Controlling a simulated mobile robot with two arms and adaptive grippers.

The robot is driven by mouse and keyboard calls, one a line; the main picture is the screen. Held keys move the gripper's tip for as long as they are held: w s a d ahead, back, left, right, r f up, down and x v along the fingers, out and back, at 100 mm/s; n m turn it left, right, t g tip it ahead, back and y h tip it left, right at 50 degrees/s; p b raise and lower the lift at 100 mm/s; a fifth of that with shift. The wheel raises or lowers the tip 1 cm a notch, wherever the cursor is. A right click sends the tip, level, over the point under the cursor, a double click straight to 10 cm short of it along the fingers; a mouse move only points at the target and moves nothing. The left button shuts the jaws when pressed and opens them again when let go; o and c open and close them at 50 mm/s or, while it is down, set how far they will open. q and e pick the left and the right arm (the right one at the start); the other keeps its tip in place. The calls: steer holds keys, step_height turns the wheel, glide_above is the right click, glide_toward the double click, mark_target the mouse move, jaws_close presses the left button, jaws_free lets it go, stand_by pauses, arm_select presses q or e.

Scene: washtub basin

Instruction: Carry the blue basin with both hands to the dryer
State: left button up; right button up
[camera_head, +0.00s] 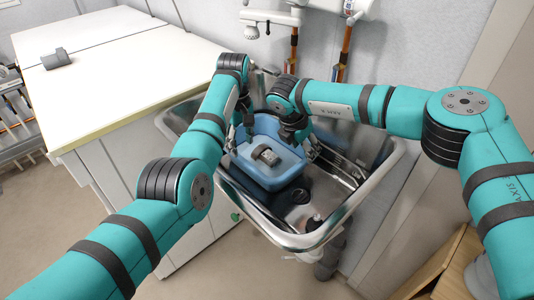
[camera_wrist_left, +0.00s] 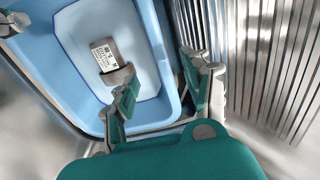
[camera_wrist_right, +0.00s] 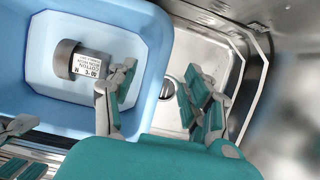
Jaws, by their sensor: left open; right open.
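The blue basin (camera_head: 262,172) sits inside a metal sink (camera_head: 345,205). A grey cylinder with a white printed label (camera_head: 265,155) lies in the basin; it also shows in the left wrist view (camera_wrist_left: 107,58) and right wrist view (camera_wrist_right: 85,64). My left gripper (camera_head: 241,132) is open at the basin's far-left side. In the left wrist view (camera_wrist_left: 160,88) one finger is over the basin's inside and the other beyond its rim. My right gripper (camera_head: 302,143) is open at the right side, its fingers (camera_wrist_right: 158,98) likewise either side of the rim. Contact cannot be told. No dryer is clearly recognisable.
A white worktop (camera_head: 110,85) stands left of the sink, with a grey object (camera_head: 57,58) on it. Pipes and a tap (camera_head: 268,18) are on the wall behind. A metal rack (camera_head: 15,120) is at far left. Open floor shows at front.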

mark_target(241, 157)
arm_select(q)
step_height(241, 157, down, 8)
steer(key=shift+r, duration=0.2)
arm_select(e)
steer(key=x, duration=0.7)
steer(key=shift+d+f, duration=0.1)
steer(key=shift+f, duration=0.15)
arm_select(q)
jaws_close()
arm_select(e)
steer(key=shift+w, duration=0.1)
jaws_close()
arm_select(q)
steer(key=shift+r, duration=0.1)
arm_select(e)
steer(key=shift+d+r, duration=0.1)
